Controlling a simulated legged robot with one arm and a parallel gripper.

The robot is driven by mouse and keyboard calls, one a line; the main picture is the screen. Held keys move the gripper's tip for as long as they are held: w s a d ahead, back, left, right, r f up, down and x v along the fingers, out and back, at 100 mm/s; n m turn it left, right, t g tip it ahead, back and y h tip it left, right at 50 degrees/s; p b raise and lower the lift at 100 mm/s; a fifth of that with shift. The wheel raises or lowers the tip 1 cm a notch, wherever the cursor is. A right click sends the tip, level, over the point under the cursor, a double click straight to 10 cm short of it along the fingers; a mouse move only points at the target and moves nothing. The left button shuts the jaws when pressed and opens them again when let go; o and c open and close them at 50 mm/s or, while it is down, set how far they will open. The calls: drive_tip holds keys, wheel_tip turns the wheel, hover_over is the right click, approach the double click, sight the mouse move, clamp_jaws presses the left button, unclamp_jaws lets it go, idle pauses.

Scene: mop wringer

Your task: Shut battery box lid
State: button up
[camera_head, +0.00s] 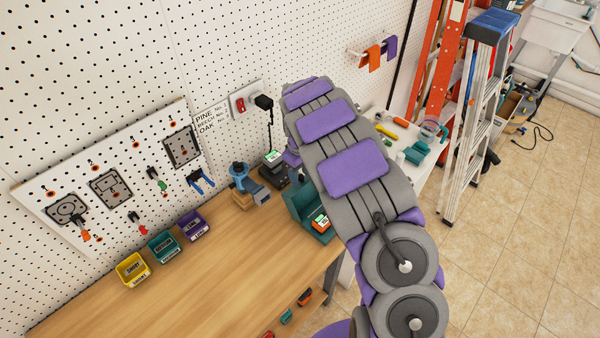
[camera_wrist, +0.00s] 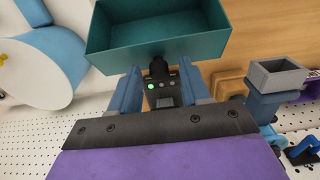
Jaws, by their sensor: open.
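A teal box (camera_head: 302,203), which looks like the battery box, stands at the right end of the wooden bench, partly behind my arm. A battery with a green and white label (camera_head: 320,222) shows at its front. In the wrist view a teal box (camera_wrist: 110,35) with its hollow side showing fills the top, just beyond my fingertips. I cannot make out its lid as a separate part. My gripper (camera_wrist: 163,77) is open, its two blue fingers apart. A black device with a green light (camera_wrist: 165,93) shows between them; I cannot tell contact. My arm hides the gripper in the head view.
A black charger (camera_head: 272,158) and a blue-grey vise (camera_head: 246,186) stand left of the box. Yellow (camera_head: 133,269), teal (camera_head: 163,247) and purple (camera_head: 193,225) bins line the wall. The bench (camera_head: 215,275) is mostly clear in front. Ladders (camera_head: 485,110) stand at right.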

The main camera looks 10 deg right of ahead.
drive_tip(key=shift+c, duration=0.5)
clamp_jaws()
